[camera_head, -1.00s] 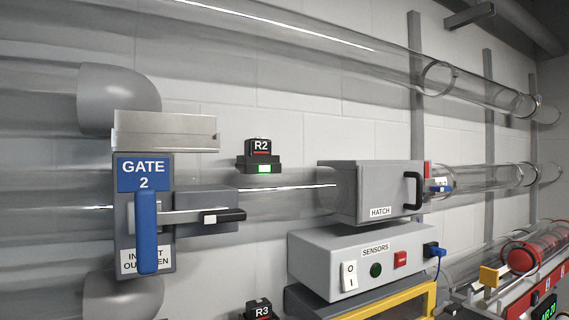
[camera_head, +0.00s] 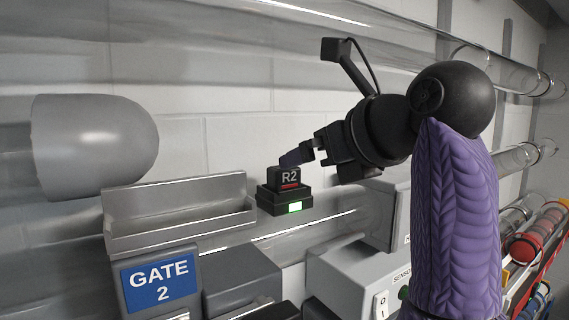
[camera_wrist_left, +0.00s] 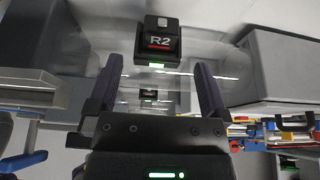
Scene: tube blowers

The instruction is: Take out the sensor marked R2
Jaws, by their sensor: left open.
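The sensor marked R2 (camera_head: 289,179) is a small black block with a white label and red stripe. It sits upright in a dark base (camera_head: 284,203) with a lit green light, on the clear tube. My left gripper (camera_head: 300,155) is right by the top of the sensor in the head view; its dark fingers partly overlap each other there. In the left wrist view the sensor (camera_wrist_left: 160,38) stands just beyond the fingertips of my gripper (camera_wrist_left: 168,68), which are apart with nothing between them. I cannot tell whether a finger touches it. My right gripper is not in view.
A grey open-topped tray (camera_head: 180,215) and the GATE 2 box (camera_head: 160,280) lie left of the sensor. The grey hatch box (camera_head: 385,215) and SENSORS box (camera_head: 350,280) are to its right. Clear tubes run along the wall.

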